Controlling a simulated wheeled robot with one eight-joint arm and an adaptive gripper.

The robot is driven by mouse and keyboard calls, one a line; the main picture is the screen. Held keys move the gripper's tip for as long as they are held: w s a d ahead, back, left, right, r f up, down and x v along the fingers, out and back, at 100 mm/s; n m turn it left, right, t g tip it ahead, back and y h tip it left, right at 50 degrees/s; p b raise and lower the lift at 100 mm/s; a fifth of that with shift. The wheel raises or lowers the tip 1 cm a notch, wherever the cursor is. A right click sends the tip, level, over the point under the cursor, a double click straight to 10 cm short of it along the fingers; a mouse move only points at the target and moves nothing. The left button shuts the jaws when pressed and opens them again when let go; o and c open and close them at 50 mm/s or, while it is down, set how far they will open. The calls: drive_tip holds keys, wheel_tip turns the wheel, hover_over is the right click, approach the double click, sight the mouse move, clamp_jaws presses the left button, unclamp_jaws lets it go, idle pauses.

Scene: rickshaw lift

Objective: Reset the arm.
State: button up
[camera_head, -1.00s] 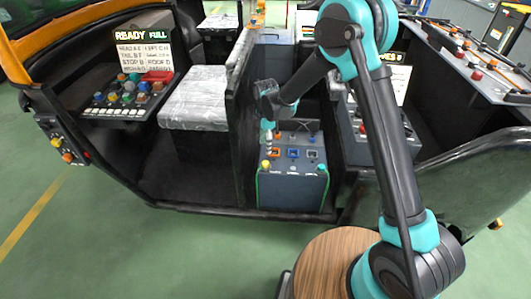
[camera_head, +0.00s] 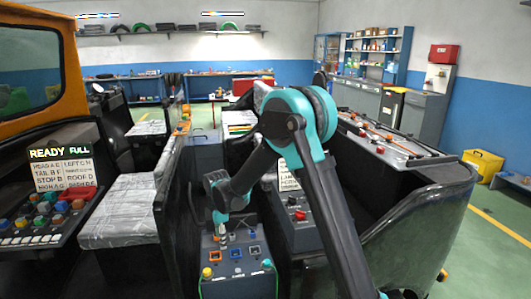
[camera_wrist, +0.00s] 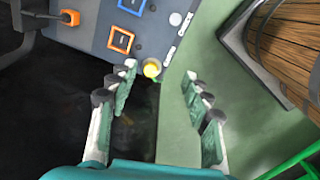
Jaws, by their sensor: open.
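My arm (camera_head: 330,215) rises from the lower right, bends at a teal joint and reaches down to the left. The yellow button (camera_wrist: 151,68) and the box edge (camera_wrist: 95,40) lie beyond the fingertips. Whether the fingers touch the box cannot be told.
A panel of coloured buttons (camera_head: 42,218) and a plastic-wrapped seat (camera_head: 120,220) are at left. Another control panel (camera_head: 300,220) is right of the box. A wooden barrel-like thing (camera_wrist: 285,45) stands at right in the wrist view. Green floor lies between.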

drive_tip(key=s+d+r+m+t, duration=0.15)
drive_tip(key=d+m, duration=0.25)
drive_tip(key=d, duration=0.4)
drive_tip(key=s+d+r+m, duration=0.2)
drive_tip(key=d+r+m, duration=0.1)
drive_tip(key=d, duration=0.4)
drive_tip(key=s+d+r+m, duration=0.1)
drive_tip(key=d+r+m, duration=0.25)
drive_tip(key=d, duration=0.45)
drive_tip(key=s+d+f+m+t, duration=0.2)
drive_tip(key=s+d+m, duration=1)
drive_tip(key=s+d, duration=0.3)
drive_tip(key=shift+d+f, duration=0.35)
drive_tip(key=shift+d, duration=0.05)
